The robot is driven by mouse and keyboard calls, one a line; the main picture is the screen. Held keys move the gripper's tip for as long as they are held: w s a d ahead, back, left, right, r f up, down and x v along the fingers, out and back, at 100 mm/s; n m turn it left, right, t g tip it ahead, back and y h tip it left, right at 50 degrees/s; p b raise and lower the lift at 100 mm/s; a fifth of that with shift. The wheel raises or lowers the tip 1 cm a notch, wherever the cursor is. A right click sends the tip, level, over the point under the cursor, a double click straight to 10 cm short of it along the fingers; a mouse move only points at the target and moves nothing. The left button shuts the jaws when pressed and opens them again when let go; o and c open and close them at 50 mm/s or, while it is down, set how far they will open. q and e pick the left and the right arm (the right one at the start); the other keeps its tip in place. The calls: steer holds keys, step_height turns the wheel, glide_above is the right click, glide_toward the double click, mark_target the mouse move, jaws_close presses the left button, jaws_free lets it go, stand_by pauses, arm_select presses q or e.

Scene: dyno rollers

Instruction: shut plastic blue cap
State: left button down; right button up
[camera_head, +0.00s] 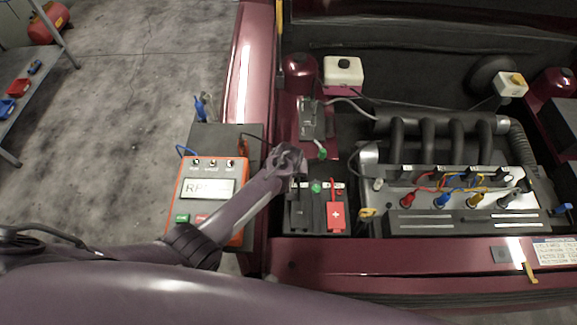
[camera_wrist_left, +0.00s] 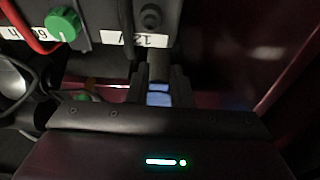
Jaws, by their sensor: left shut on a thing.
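My left gripper (camera_head: 290,165) reaches in from the left and points down beside the battery (camera_head: 318,205) in the engine bay. In the left wrist view its fingers (camera_wrist_left: 158,92) are closed on a small pale-blue piece, which I take as the blue cap (camera_wrist_left: 158,99). Only small patches of the cap show between the dark fingers, and its lid cannot be made out. In the head view the wrist hides it. My right gripper is not in view.
The battery has a green knob (camera_head: 316,187) and a red terminal cover (camera_head: 336,215). An orange tester (camera_head: 209,190) stands left of the car fender (camera_head: 250,90). The engine (camera_head: 455,190) with coloured plugs fills the right. A white reservoir (camera_head: 343,72) sits behind.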

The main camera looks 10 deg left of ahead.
arm_select(q)
steer(key=c, duration=2.1)
jaws_free()
steer(key=shift+s+f, duration=0.2)
steer(key=o, duration=0.8)
steer(key=shift+w+r, duration=0.1)
steer(key=shift+w, duration=0.05)
steer(key=shift+r, duration=0.1)
steer(key=shift+s+r, duration=0.2)
steer(key=shift+r, duration=0.35)
steer(key=shift+v, duration=3.25)
steer(key=shift+s+d+f, duration=0.15)
